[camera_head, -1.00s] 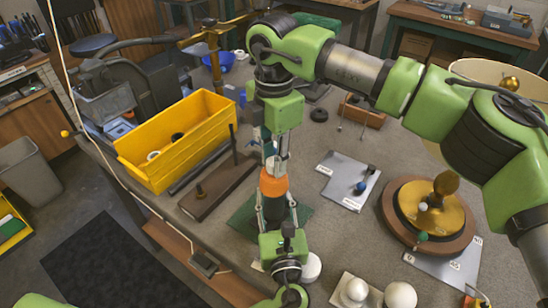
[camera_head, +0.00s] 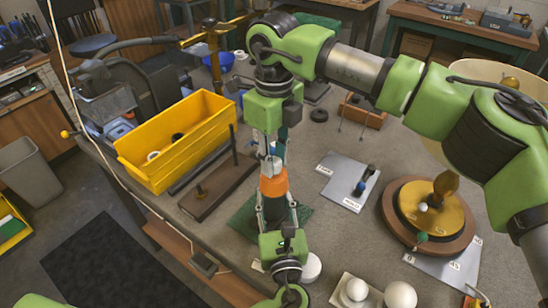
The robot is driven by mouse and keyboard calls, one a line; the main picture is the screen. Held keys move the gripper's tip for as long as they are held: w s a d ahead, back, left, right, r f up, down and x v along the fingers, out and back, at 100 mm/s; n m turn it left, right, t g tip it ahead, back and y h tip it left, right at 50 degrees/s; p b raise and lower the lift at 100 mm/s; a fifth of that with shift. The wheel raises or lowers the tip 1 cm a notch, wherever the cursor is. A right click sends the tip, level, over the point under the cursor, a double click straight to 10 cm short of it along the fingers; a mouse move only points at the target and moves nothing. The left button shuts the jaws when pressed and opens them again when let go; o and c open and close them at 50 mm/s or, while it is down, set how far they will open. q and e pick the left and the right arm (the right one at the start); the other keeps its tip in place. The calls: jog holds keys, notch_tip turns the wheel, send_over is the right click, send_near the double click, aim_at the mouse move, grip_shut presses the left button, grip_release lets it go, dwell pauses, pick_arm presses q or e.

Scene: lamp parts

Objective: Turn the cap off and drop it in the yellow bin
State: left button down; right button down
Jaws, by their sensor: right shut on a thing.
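A black cylindrical body (camera_head: 275,212) with an orange band (camera_head: 273,187) around its top stands upright on a green mat (camera_head: 240,223). My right gripper (camera_head: 271,163) comes down from above and is shut on the top part, just above the orange band; its fingers hide most of the cap. My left gripper (camera_head: 276,212) comes up from the bottom with one finger on each side of the black body; I cannot tell whether they press on it. The yellow bin (camera_head: 150,172) stands at the left table edge, with small dark and white round pieces inside.
A brown wooden strip (camera_head: 215,188) with upright pegs lies between the bin and the body. A grey plate (camera_head: 338,188) with a blue and black piece lies right. A round wooden base (camera_head: 395,225) with brass parts is further right. White bulbs (camera_head: 401,296) stand at the front.

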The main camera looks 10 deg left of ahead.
pick_arm(q)
jog(key=shift+f, duration=0.1)
pick_arm(e)
jog(key=n, duration=2.1)
jog(key=shift+n, duration=0.3)
jog(key=n, duration=0.6)
jog(key=shift+r+n, duration=0.1)
jog(key=shift+n, duration=0.2)
jog(key=shift+r, duration=0.1)
jog(key=shift+r, duration=1)
